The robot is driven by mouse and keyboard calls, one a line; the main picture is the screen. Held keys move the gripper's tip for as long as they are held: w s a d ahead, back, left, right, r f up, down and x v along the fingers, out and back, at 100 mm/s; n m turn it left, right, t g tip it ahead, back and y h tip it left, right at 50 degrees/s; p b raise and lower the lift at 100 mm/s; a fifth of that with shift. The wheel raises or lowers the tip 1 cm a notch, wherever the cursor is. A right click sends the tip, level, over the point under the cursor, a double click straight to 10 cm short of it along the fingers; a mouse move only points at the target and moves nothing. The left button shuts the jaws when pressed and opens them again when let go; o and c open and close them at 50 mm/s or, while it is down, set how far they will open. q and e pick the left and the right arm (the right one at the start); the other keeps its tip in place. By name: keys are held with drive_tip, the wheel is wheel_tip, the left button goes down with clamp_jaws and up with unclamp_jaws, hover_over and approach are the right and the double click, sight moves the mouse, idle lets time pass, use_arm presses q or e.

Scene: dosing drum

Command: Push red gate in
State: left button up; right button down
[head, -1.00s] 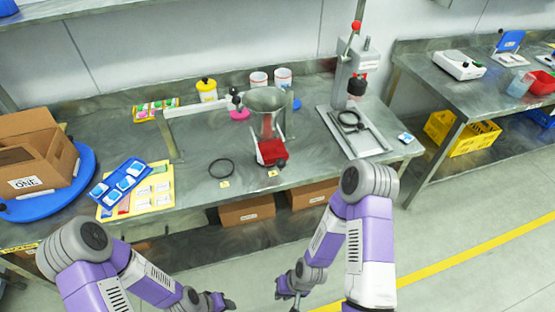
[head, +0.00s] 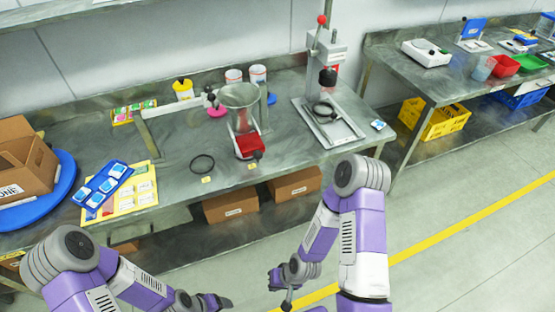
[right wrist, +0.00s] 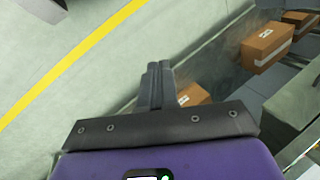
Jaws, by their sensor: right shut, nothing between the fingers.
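The red gate (head: 250,145) sits at the front foot of the clear dosing drum's funnel (head: 240,97) on the steel bench, with a dark knob at its front right. How far it sticks out is too small to tell. My right gripper (head: 286,303) is low in front of the bench, well below and apart from the gate. In the right wrist view its fingers (right wrist: 155,75) are together and empty, over the floor. My left gripper (head: 222,303) is at the lower edge of the head view, in front of the bench; its fingers are too small to read.
A black ring (head: 202,164) lies left of the gate. A lever press (head: 325,90) stands to the right. Cardboard boxes (head: 230,204) sit on the shelf below. The bench front near the gate is clear.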

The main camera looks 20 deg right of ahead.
use_arm(q)
wheel_tip(320, 180, up, 17)
drive_tip(key=p, duration=1.5)
use_arm(e)
drive_tip(key=w+d+r+m+t, duration=0.3)
drive_tip(key=w+r+m+t, duration=0.15)
drive_tip(key=r, duration=0.65)
drive_tip(key=w+d+r+m+t, duration=0.3)
drive_tip(key=w+r+t, duration=0.2)
drive_tip(key=r, duration=0.5)
drive_tip(key=w+d+r+m+t, duration=0.4)
drive_tip(key=w+r, duration=0.1)
drive_tip(key=r, duration=0.6)
drive_tip(key=b, duration=1.6)
approach(261, 157)
drive_tip(key=a, duration=0.1)
drive_tip(key=shift+h, duration=0.4)
drive_tip(key=b+x, duration=0.1)
drive_tip(key=x, duration=0.4)
drive_tip(key=shift+f, duration=0.1)
use_arm(q)
wheel_tip(261, 157, down, 18)
drive_tip(key=shift+a, duration=0.15)
use_arm(e)
drive_tip(key=shift+x, duration=0.8)
drive_tip(key=shift+d, duration=0.1)
